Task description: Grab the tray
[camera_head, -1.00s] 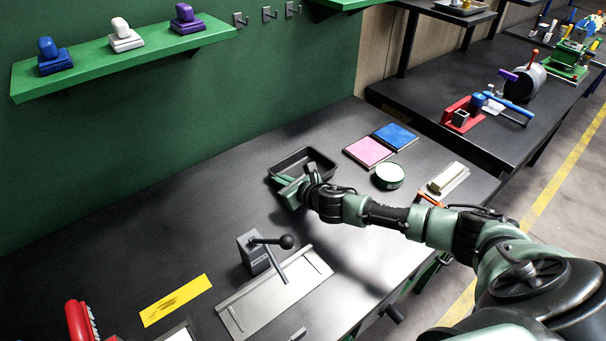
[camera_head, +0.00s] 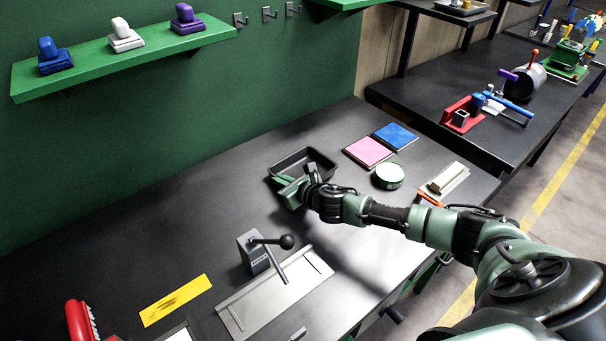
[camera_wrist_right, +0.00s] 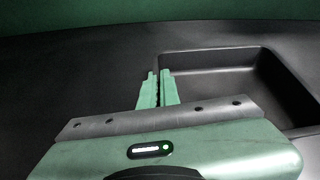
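The tray (camera_head: 318,156) is a black, shallow, open rectangular box on the dark workbench, and it looks empty. My right gripper (camera_head: 281,181) is at its left end, with green fingers low at the rim. In the right wrist view the two fingers (camera_wrist_right: 158,84) are close together, one on each side of the tray's left wall. The tray's inside (camera_wrist_right: 225,85) shows to the right of them. The gripper looks shut on this wall. The gripper body hides the tray's near left part. My left gripper is not in view.
A pink pad (camera_head: 368,152), a blue pad (camera_head: 396,136) and a round green tin (camera_head: 388,176) lie right of the tray. A grey lever device (camera_head: 258,252) and metal plate (camera_head: 275,293) are in front. The bench left of the tray is clear.

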